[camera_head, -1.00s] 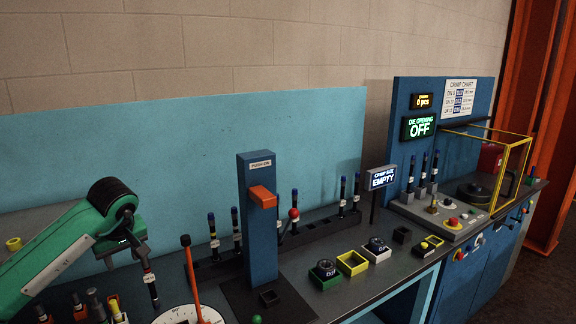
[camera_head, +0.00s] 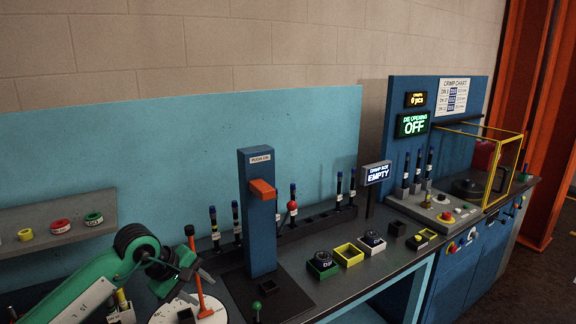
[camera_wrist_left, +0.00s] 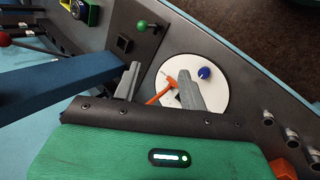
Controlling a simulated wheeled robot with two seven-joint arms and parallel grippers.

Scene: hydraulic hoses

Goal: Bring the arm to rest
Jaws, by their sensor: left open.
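My left arm comes in from the lower left in the head view, green with black joints. Its gripper (camera_head: 190,266) is over the bench, left of the blue post, beside the upright orange lever (camera_head: 198,280). In the left wrist view the two grey fingers (camera_wrist_left: 159,80) are apart, with nothing held between them. Below them are a white round dial (camera_wrist_left: 213,70) and the orange lever (camera_wrist_left: 161,92). My right gripper is not in view.
The blue push-on post (camera_head: 257,215) stands right of my gripper. Several dark hoses (camera_head: 236,222) stand in a rack behind. Green (camera_head: 322,265) and yellow (camera_head: 348,255) trays lie further right. A grey shelf (camera_head: 80,215) holds coloured rolls at left.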

